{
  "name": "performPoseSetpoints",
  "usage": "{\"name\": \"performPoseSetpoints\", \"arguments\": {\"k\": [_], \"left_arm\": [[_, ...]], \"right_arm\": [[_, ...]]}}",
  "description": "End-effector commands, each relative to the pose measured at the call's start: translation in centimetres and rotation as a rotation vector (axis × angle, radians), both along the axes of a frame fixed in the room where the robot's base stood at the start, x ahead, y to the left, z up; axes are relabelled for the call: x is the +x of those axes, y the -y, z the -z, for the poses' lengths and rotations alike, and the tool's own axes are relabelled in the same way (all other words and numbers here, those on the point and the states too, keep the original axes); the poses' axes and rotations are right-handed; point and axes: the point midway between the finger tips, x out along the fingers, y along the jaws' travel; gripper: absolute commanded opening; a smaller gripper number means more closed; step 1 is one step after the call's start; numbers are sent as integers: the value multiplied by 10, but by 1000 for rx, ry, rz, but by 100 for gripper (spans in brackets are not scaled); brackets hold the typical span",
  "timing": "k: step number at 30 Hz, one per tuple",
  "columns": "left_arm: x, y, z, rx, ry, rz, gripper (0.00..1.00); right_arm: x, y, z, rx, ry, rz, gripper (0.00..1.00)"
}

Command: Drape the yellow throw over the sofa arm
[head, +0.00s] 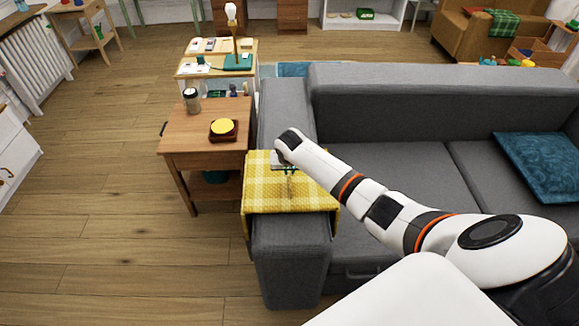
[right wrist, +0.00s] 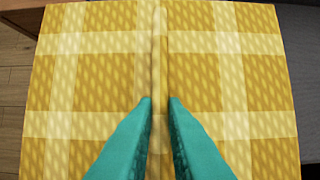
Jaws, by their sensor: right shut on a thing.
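The yellow checked throw (head: 262,190) lies over the grey sofa arm (head: 290,265) in the head view, with parts hanging down at its sides. It fills most of the right wrist view (right wrist: 90,80). My right gripper (head: 289,180) is above the throw, pointing down. Its teal fingers (right wrist: 160,100) are shut on a narrow raised fold of the throw. The gripper body and arm hide part of the throw's right side in the head view. My left gripper is not in view.
A wooden side table (head: 185,140) stands left of the sofa arm with a jar (head: 191,101) and a yellow-topped round item (head: 223,128). A teal cushion (head: 545,165) lies on the sofa's right. Floor at the left is clear.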

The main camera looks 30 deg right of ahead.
Motion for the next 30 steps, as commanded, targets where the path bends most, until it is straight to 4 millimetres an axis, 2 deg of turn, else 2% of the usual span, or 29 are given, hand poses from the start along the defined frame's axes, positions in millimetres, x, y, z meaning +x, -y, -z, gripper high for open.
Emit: {"name": "performPoseSetpoints", "arguments": {"k": [4, 14, 15, 19, 30], "left_arm": [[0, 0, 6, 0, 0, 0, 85], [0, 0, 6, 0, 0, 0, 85], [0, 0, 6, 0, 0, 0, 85], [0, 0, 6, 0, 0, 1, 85], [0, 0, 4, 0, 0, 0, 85]], "right_arm": [[1, 0, 8, 0, 2, 0, 0], [0, -1, 11, 0, 0, -1, 0], [0, -1, 11, 0, 0, -1, 16], [0, -1, 11, 0, 0, -1, 37], [-2, -1, 7, 0, -1, -1, 37]]}}
